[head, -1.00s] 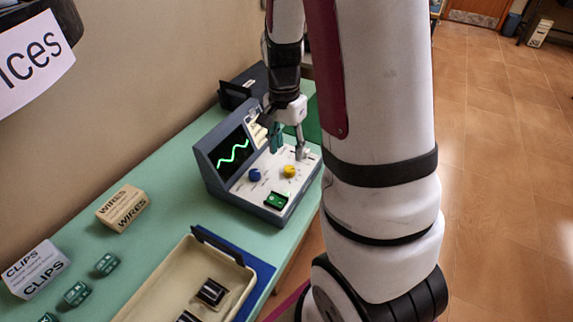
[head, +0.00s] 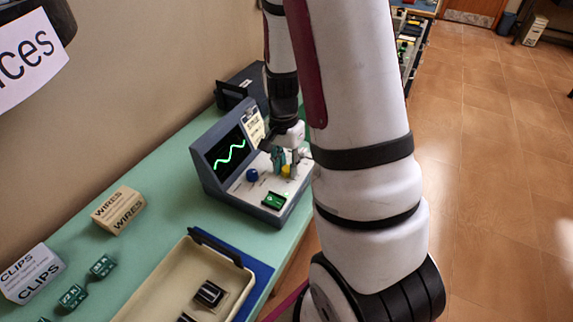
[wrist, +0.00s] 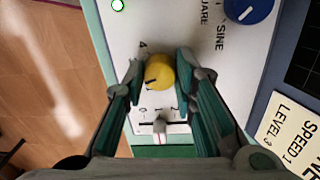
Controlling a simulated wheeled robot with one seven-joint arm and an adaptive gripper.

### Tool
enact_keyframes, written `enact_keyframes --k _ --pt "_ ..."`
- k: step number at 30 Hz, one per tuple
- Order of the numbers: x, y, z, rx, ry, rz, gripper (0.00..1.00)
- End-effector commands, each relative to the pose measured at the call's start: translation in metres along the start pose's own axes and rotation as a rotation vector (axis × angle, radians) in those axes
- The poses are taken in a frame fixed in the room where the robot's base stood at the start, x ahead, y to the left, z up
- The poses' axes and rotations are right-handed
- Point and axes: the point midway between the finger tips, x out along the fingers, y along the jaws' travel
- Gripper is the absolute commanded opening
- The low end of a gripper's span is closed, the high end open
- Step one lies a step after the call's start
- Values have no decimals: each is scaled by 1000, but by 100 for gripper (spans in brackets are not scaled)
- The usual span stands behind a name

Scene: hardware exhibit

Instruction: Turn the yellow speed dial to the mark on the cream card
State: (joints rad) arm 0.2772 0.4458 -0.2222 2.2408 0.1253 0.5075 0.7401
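The yellow speed dial (wrist: 159,72) sits on the white panel of the grey console (head: 210,165), between my fingers in the wrist view. A dark pointer line shows on its lower left side. My gripper (wrist: 160,66) is open, one finger on each side of the dial, with small gaps showing. In the head view, the dial (head: 287,171) is partly hidden by my gripper (head: 285,160). The cream card (wrist: 287,130) lies at the right of the wrist view, reading "SPEED 1" and "LEVEL 3". It also shows beside the screen in the head view (head: 254,125).
A blue knob (wrist: 248,8) stands near the dial, and a small lever (wrist: 160,127) stands below it in the wrist view. A green switch (head: 274,200) is at the console's front. A cream tray (head: 165,285) and boxes (head: 118,210) are farther left.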

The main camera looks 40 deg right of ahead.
Motion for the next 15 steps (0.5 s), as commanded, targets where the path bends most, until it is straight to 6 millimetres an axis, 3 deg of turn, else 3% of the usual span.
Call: enact_keyframes --k 15 --pt "0 0 0 -108 6 0 0"
